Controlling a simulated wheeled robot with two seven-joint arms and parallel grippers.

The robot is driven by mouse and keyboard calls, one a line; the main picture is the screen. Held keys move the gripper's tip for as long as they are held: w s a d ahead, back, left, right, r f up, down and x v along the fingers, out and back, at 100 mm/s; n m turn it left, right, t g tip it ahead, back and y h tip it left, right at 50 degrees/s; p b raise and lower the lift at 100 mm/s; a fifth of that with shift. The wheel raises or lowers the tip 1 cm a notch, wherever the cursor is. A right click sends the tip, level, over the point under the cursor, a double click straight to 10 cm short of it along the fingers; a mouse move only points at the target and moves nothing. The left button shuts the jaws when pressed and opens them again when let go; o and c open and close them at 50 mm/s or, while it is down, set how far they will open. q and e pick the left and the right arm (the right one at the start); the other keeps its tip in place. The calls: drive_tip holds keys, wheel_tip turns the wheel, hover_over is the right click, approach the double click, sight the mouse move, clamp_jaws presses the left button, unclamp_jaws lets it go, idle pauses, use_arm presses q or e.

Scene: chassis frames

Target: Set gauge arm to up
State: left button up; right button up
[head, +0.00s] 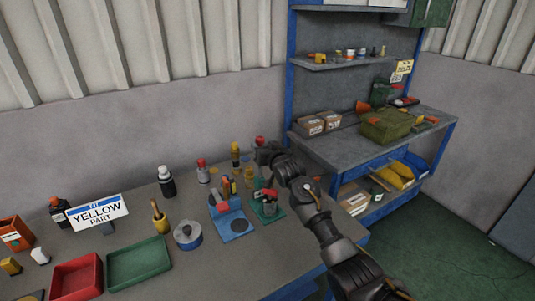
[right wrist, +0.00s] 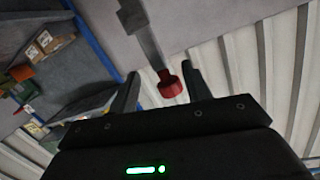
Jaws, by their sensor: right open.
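The gauge arm (right wrist: 150,45) is a flat grey bar with a red knob (right wrist: 170,86) at its end, seen in the right wrist view. A dark block sits at the bar's other end. In the head view a red knob (head: 260,140) shows just beyond my right gripper (head: 268,153), at the back of the bench. The rest of the gauge is hidden there by the gripper. My right gripper (right wrist: 160,82) is open, with the red knob between its fingertips in the picture; I cannot tell whether they touch. My left gripper is not in view.
The grey bench (head: 200,265) holds a blue stand (head: 236,225), a green stand (head: 268,212), a blue round tin (head: 187,236), bottles, red and green trays (head: 138,263) and a "YELLOW PART" sign (head: 97,212). A shelved workbench (head: 340,155) stands right; green floor is clear.

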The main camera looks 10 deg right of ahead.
drive_tip(key=b+v, duration=0.2)
drive_tip(key=v, duration=0.8)
drive_tip(key=shift+a+f, duration=0.1)
